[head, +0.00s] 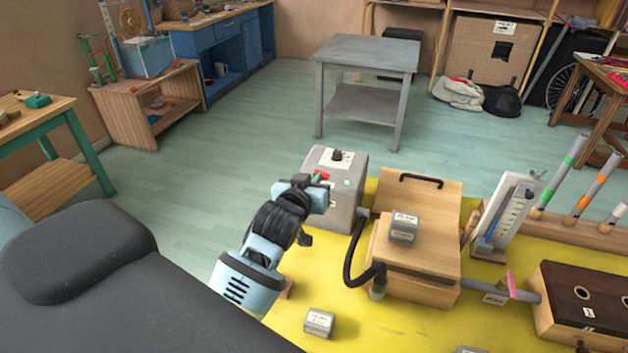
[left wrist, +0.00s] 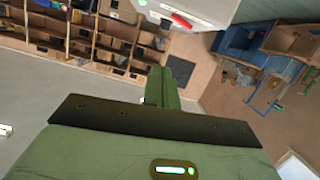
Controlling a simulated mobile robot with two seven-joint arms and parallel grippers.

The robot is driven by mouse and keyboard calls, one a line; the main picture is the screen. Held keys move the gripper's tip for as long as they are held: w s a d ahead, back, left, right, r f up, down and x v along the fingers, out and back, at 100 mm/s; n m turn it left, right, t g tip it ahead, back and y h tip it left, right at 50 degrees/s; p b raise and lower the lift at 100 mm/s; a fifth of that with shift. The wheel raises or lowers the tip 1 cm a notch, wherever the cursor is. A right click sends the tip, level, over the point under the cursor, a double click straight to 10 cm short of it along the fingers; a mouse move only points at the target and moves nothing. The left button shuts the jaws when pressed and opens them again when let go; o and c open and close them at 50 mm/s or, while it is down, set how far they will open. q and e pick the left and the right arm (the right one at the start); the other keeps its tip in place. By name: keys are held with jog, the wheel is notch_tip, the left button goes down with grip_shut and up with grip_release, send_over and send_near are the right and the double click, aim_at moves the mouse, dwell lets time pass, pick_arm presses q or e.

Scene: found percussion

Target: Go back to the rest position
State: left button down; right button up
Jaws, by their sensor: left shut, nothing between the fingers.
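My left gripper (head: 312,190) is in front of a grey control box (head: 350,205) with a black knob, a red switch and a green light. In the head view its fingers are mostly hidden by the wrist. In the left wrist view the green fingers (left wrist: 170,85) are together with nothing between them. The control box (left wrist: 190,10) with its red lever shows above the fingertips there, and a gap seems to lie between them. I cannot tell the exact distance. My right gripper is not in view.
A yellow bench top (head: 400,325) holds a wooden bellows-like box (head: 418,240), a black hose (head: 358,265), small grey blocks (head: 319,322), a white gauge stand (head: 512,212) and a dark-topped wooden box (head: 590,300). A grey table (head: 366,53) stands behind on open floor.

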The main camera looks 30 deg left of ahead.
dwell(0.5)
pick_arm(q)
jog(key=s+d+f+m+g+h, duration=0.1)
jog(key=s+d+f+g, duration=0.15)
jog(key=s+f, duration=0.5)
jog(key=s+d+f+m+g+h, duration=0.15)
jog(key=s+f+g, duration=0.25)
jog(key=s+f, duration=0.4)
jog(key=s+d+f+m+g, duration=0.2)
jog(key=s+g, duration=0.1)
jog(key=s, duration=0.8)
jog(key=s+d+f+m+g, duration=0.1)
jog(key=s+d+f+g, duration=0.15)
jog(key=s, duration=0.85)
jog(key=w+d+f+t+h, duration=0.2)
jog(key=w+f+t, duration=0.4)
jog(key=f, duration=0.3)
jog(key=shift+d+t, duration=0.2)
jog(key=shift+t, duration=0.2)
jog(key=shift+w+h, duration=0.1)
jog(key=shift+h, duration=0.25)
